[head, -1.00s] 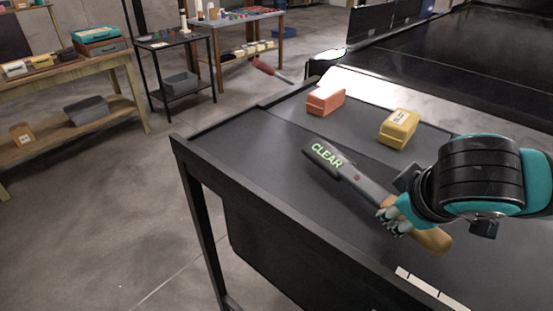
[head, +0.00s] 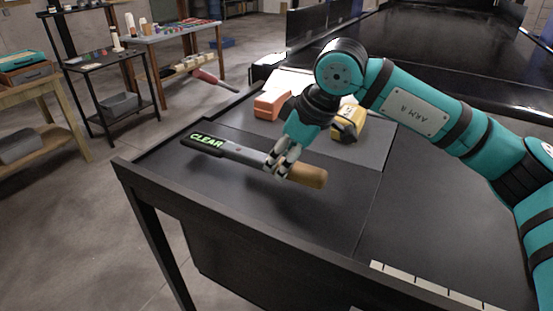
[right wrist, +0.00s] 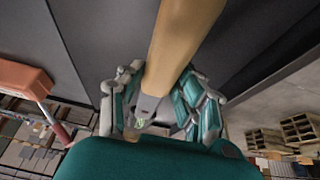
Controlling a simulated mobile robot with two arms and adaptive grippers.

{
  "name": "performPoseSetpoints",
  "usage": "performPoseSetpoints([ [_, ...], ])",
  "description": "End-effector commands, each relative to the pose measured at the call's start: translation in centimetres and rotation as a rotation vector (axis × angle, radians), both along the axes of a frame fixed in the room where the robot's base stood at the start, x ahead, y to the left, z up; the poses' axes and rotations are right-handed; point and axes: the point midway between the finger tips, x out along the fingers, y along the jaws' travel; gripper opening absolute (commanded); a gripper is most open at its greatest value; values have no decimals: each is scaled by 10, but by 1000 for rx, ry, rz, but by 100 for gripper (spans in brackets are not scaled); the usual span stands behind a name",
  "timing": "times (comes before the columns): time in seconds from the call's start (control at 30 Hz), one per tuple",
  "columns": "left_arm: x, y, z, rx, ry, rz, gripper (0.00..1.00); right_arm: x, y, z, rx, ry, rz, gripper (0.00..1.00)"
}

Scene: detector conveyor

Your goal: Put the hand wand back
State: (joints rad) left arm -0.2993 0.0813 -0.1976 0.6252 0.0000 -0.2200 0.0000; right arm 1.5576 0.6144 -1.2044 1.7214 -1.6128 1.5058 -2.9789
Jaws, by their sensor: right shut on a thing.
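The hand wand (head: 242,153) has a dark head with green "CLEAR" lettering and a tan handle. My right gripper (head: 279,166) is shut on it where the handle begins. It holds the wand roughly level above the dark table (head: 330,215), with the lettered head pointing left. In the right wrist view the tan handle (right wrist: 182,45) runs between the two fingers (right wrist: 165,105), and a bit of green lettering shows beyond them. My left gripper is in neither view.
An orange block (head: 271,104) and a yellow block (head: 350,120), partly hidden by my right arm, lie on the table behind the wand. A red-handled tool (head: 208,77) shows past the far left corner. Shelves and work tables stand at the back left.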

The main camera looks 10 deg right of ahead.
Motion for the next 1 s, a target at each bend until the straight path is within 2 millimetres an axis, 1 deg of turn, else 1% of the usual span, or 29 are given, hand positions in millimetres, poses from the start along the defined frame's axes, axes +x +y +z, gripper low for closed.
performPoseSetpoints([
  [0.03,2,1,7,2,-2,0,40,7,5,3,3,1,0,0],
  [0.1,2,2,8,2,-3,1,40,14,8,1,2,-1,0,0],
  [0.2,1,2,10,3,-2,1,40,18,10,-2,1,-2,0,0],
  [0.43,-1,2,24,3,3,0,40,18,10,-30,1,0,0,0],
  [0.53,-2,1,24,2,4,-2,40,18,10,-36,2,-3,1,0],
  [0.77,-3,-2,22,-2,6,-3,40,18,10,-37,1,-4,0,0],
  [0.87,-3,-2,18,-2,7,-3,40,18,10,-40,2,-3,1,0],
  [0.9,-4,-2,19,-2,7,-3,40,18,10,-40,0,-1,0,37],
  [1.0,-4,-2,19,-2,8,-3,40,18,10,-40,-1,-1,0,50],
])
